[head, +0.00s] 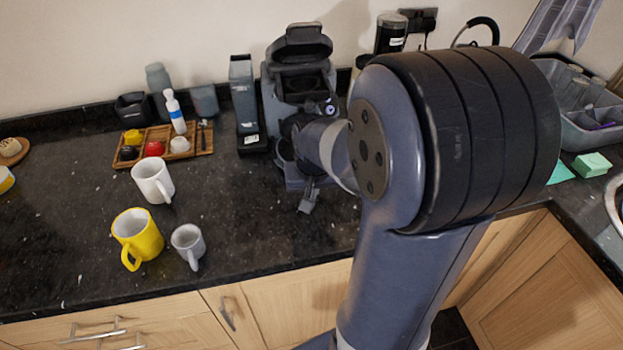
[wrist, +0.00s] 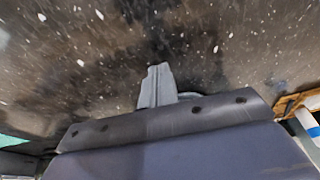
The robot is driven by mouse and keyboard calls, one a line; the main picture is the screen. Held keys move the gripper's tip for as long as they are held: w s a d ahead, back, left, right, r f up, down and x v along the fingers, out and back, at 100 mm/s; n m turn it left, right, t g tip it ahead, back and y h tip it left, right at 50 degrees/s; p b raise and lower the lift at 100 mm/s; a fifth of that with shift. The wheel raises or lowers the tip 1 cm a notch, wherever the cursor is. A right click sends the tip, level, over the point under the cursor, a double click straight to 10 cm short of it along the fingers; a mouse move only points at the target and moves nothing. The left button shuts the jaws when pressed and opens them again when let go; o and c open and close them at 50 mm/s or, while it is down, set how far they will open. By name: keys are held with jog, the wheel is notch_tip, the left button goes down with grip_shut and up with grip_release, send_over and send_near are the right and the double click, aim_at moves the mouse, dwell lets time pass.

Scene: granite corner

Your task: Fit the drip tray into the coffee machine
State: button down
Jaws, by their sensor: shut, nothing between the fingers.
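The dark grey coffee machine (head: 298,48) stands against the back wall, its lid part raised. My arm covers much of its lower front. A dark rounded piece (head: 283,151) shows at its foot, left of my wrist; I cannot tell whether it is the drip tray, and no other tray is clear. My gripper (head: 307,201) is shut and empty, low over the counter in front of the machine. In the wrist view its fingers (wrist: 157,82) are together over bare dark stone.
A tall dark box (head: 243,95) stands just left of the machine. A wooden tray (head: 128,160) with small cups and a bottle (head: 175,112) is further left. White (head: 153,181), yellow (head: 137,238) and grey (head: 187,243) mugs stand front left. The counter between mugs and gripper is clear.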

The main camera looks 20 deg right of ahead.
jog(key=shift+x, duration=0.95)
jog(key=shift+w+d+r+p, duration=0.15)
jog(key=shift+w+p, duration=0.05)
jog(key=shift+w, duration=0.35)
jog(key=shift+w+d+r+p, duration=0.1)
jog(key=shift+w+d+p, duration=0.1)
jog(key=shift+w, duration=0.4)
jog(key=shift+w+d, duration=0.2)
jog(key=shift+w, duration=0.55)
jog(key=shift+w+d, duration=0.25)
jog(key=shift+w, duration=0.55)
